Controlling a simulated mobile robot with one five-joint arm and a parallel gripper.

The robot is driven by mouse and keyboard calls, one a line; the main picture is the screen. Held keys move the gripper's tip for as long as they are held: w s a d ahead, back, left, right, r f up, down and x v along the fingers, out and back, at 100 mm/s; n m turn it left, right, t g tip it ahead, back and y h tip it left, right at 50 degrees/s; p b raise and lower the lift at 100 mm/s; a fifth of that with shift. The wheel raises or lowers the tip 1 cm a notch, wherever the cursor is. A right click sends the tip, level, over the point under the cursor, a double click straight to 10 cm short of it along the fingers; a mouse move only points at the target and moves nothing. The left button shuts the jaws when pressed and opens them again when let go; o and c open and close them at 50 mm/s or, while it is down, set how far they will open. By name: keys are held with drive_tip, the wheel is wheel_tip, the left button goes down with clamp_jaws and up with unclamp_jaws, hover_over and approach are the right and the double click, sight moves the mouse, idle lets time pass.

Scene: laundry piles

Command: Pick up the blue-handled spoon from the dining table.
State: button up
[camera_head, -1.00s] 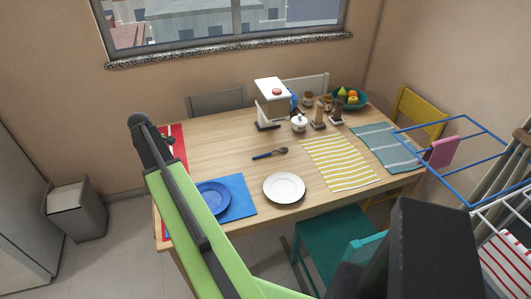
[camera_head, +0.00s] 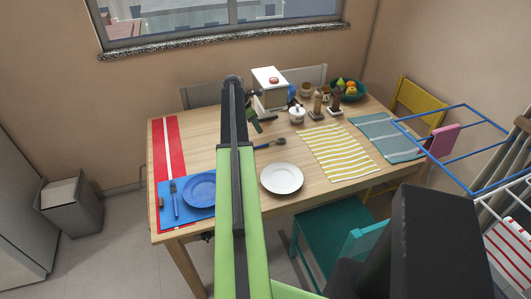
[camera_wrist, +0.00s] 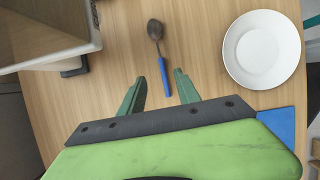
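The blue-handled spoon (camera_head: 270,143) lies on the wooden dining table (camera_head: 205,150), just behind the white plate. In the wrist view the spoon (camera_wrist: 160,58) has its dark bowl away from me and its blue handle toward my gripper. My gripper (camera_wrist: 158,85) is open, with its two green fingers apart and the handle's end showing between their tips. The gap is otherwise empty. In the head view my gripper (camera_head: 258,112) is partly hidden by my arm and is above the table, left of the spoon's bowl. The exact height is hard to tell.
A white plate (camera_head: 282,179) is close to the spoon. A white coffee machine (camera_head: 272,99) stands behind it; its edge (camera_wrist: 45,35) shows in the wrist view. A blue plate (camera_head: 199,189), a yellow striped mat (camera_head: 338,153) and a sugar pot (camera_head: 297,114) are around.

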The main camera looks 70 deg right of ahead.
drive_tip(key=b, duration=0.4)
hover_over(266, 144)
drive_tip(key=w+a, duration=0.1)
drive_tip(key=w, duration=0.1)
wheel_tip(266, 144, down, 6)
drive_tip(key=shift+w+a+r, duration=0.1)
drive_tip(key=shift+r, duration=0.15)
drive_tip(key=b+x, duration=0.4)
drive_tip(key=shift+a+f, duration=0.2)
drive_tip(key=shift+f, duration=0.25)
drive_tip(key=shift+d+f+b, duration=0.15)
drive_tip(key=shift+f+b, duration=0.2)
drive_tip(key=shift+b, duration=0.25)
drive_tip(key=shift+r, duration=0.2)
drive_tip(key=shift+f, duration=0.1)
clamp_jaws()
